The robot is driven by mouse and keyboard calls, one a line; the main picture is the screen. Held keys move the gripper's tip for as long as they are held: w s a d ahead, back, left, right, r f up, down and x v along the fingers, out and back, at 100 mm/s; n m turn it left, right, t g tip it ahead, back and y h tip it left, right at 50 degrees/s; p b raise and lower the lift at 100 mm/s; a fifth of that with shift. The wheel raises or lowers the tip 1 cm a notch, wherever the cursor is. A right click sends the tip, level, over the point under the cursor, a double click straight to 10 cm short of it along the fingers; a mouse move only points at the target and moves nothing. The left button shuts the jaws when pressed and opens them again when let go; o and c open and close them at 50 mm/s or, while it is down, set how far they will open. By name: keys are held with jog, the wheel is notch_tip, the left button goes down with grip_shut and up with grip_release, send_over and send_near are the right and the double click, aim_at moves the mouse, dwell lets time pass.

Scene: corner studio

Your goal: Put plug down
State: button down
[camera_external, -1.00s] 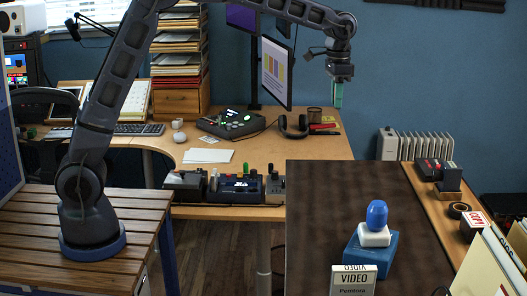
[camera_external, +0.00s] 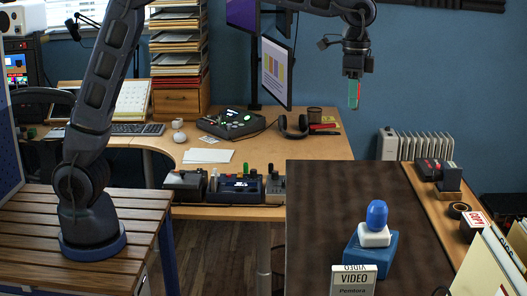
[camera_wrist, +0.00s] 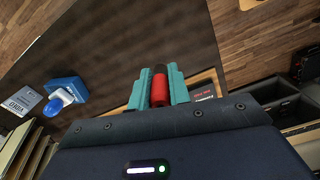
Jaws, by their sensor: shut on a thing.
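My gripper (camera_external: 354,95) hangs pointing down above the far end of the dark brown tabletop (camera_external: 320,215). In the wrist view its two teal fingers (camera_wrist: 158,72) are shut on a small red plug (camera_wrist: 160,92) with a darker tip. The plug is held between the fingers and shows only as a thin red sliver in the external view. The brown tabletop also fills much of the wrist view (camera_wrist: 120,50), with nothing seen touching the plug.
A blue block with a white and blue knob (camera_external: 376,235) stands on the brown tabletop, behind a VIDEO card (camera_external: 353,281). A wooden ledge (camera_external: 435,215) with small devices and a tape roll (camera_external: 459,210) runs along the right. Most of the brown top is bare.

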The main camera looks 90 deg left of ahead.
aim_at(348, 180)
notch_tip(348, 180, down, 18)
jog(key=shift+f, duration=0.2)
dwell(0.4)
jog(key=shift+f, duration=0.15)
jog(key=c, duration=1.3)
grip_release()
